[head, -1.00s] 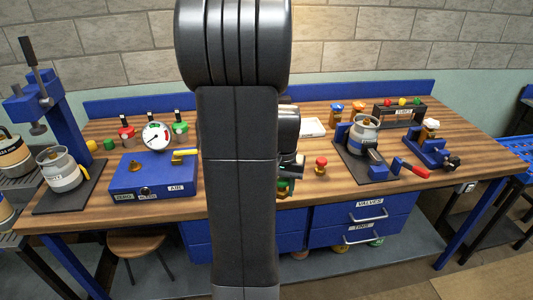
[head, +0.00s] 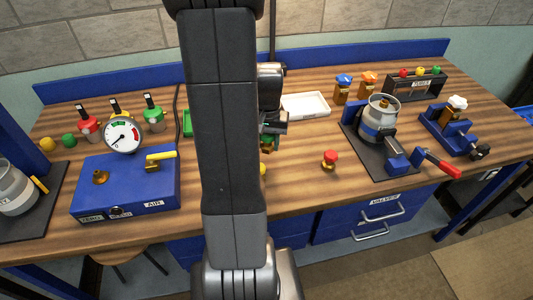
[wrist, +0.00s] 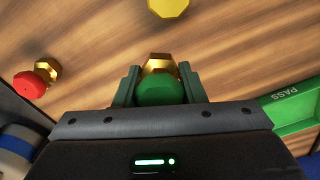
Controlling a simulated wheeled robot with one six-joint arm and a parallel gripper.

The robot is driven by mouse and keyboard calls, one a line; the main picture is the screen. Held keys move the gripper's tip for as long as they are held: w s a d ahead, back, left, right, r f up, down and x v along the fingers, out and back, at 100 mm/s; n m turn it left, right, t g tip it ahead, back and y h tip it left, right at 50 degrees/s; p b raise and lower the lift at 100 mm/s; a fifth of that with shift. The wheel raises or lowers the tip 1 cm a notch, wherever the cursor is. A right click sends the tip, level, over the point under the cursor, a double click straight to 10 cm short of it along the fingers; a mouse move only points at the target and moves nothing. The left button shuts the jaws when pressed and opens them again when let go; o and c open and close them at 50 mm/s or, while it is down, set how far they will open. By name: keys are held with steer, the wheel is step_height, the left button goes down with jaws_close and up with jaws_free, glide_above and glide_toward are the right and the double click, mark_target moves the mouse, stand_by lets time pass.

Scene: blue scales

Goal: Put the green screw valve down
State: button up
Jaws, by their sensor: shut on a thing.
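The green screw valve has a green cap (wrist: 158,92) and a brass body (wrist: 160,64). My gripper (wrist: 159,84) is shut on it in the wrist view, with one finger on each side of the cap. In the head view the valve (head: 267,144) shows just under my gripper (head: 270,130), right of my arm, over the wooden bench. My arm hides part of this area. I cannot tell whether the valve touches the bench top.
A red screw valve (head: 330,158) stands to the right. A yellow-capped one (wrist: 168,6) is partly cut off. A green PASS tray (wrist: 292,112) lies close by, and a white tray (head: 305,105) is behind. Bare wood (wrist: 225,50) lies around the held valve.

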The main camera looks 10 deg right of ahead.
steer(key=shift+f, duration=2.95)
steer(key=shift+f, duration=0.2)
steer(key=o, duration=1.1)
steer(key=shift+c, duration=0.2)
steer(key=shift+r, duration=0.15)
